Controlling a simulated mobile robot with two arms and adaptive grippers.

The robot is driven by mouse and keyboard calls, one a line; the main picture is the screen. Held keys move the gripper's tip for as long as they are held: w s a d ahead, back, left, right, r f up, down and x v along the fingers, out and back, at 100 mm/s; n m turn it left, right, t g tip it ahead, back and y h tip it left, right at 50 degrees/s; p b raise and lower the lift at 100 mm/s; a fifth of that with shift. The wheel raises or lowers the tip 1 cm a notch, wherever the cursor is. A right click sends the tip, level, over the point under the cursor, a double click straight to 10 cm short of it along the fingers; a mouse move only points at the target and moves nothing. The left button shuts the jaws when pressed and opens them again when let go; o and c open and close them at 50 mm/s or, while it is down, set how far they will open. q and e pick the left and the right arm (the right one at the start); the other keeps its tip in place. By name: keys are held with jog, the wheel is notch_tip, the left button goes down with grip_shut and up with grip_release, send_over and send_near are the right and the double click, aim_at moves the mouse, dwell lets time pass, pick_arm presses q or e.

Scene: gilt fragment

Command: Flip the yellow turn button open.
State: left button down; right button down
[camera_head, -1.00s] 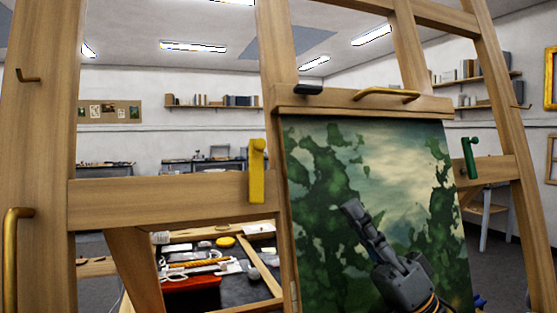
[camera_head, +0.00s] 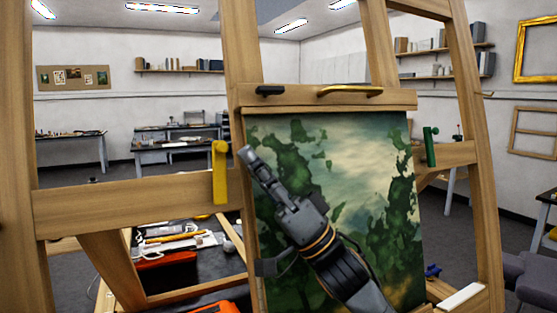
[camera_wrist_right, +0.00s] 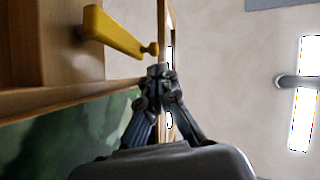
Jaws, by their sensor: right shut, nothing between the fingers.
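The yellow turn button (camera_head: 220,175) sits upright on the easel's wooden crossbar (camera_head: 110,203), left of the painting, with its small knob at the top right. In the right wrist view the yellow turn button (camera_wrist_right: 118,33) is a bar reaching from the wood, its knob close to my fingertips. My right gripper (camera_head: 246,155) is shut and empty, pointing up and left in front of the painting's left edge, just right of the button's upper part. In the right wrist view the fingertips (camera_wrist_right: 160,74) are together near the knob; contact cannot be told. My left gripper is not in view.
The green landscape painting (camera_head: 345,195) stands behind my right arm. A green turn button (camera_head: 429,146) is on the right crossbar. A brass handle (camera_head: 350,92) and a black piece (camera_head: 270,91) are on the ledge above. Tools and an orange-red box (camera_head: 165,272) lie low behind the easel.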

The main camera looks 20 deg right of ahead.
jog(key=g, duration=0.1)
jog(key=a+n+g+p, duration=0.1)
jog(key=n+g+y+p, duration=0.1)
jog(key=shift+w+a+r, duration=0.25)
jog(key=shift+a+r, duration=0.1)
jog(key=shift+a, duration=0.05)
dwell(0.4)
jog(key=shift+p, duration=0.3)
